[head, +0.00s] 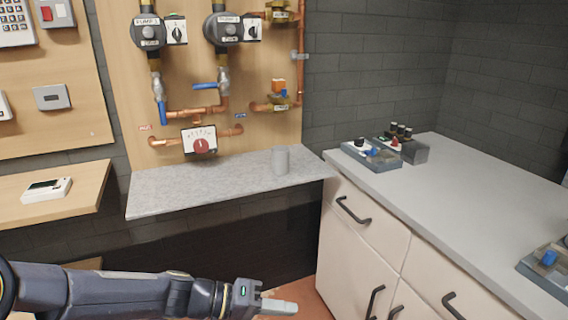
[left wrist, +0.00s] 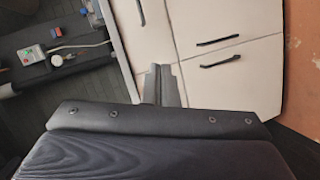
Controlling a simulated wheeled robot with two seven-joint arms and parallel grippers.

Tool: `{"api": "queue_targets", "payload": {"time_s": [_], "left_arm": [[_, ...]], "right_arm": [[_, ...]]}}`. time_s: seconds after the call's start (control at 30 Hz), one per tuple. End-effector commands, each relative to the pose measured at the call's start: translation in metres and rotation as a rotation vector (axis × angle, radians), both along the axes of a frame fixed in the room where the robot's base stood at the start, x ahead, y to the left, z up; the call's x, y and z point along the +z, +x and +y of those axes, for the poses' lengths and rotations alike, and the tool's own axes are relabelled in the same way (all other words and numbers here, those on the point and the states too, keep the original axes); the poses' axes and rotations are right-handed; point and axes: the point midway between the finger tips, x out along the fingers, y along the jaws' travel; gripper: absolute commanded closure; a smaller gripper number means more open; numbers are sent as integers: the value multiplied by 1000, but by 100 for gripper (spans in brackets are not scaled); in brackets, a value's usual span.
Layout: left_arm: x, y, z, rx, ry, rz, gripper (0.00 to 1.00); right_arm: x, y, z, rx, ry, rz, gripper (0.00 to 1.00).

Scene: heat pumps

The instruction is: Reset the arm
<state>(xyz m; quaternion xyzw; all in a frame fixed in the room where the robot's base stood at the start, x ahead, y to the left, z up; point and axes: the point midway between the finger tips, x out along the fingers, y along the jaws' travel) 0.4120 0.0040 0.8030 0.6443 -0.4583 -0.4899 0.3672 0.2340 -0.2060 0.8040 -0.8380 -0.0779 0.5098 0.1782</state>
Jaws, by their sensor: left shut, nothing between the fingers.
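My left arm comes in from the lower left of the head view. Its gripper (head: 278,306) is shut and empty, held low in front of the drawer cabinet (head: 362,262). The gripper's fingers (left wrist: 163,85) also show together in the left wrist view, with the cabinet fronts behind them. The gripper appears apart from the cabinet and the shelf. My right gripper is not in either view.
A grey stone shelf (head: 190,189) with a grey cup (head: 280,160) juts out below the pump panel (head: 125,70). The grey countertop (head: 480,180) carries trays of parts (head: 372,155). A wooden shelf (head: 80,188) holds a white device (head: 47,189).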

Motion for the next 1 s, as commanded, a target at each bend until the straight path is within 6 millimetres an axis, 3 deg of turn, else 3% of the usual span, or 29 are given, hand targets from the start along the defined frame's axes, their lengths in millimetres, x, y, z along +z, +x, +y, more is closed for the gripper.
{"api": "queue_targets", "payload": {"time_s": [0.03,0.1,0.4,0.53,0.7,1.0], "left_arm": [[44,-18,16,-6,70,-24,100],[72,-41,37,-5,171,-33,100],[159,-130,134,191,582,-53,100],[180,-156,169,327,706,-58,100],[190,-174,195,453,786,-61,100],[188,-178,202,487,807,-59,100]], "right_arm": [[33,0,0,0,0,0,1],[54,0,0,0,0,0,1],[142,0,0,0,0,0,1],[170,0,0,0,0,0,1],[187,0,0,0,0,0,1],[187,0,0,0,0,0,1]]}}
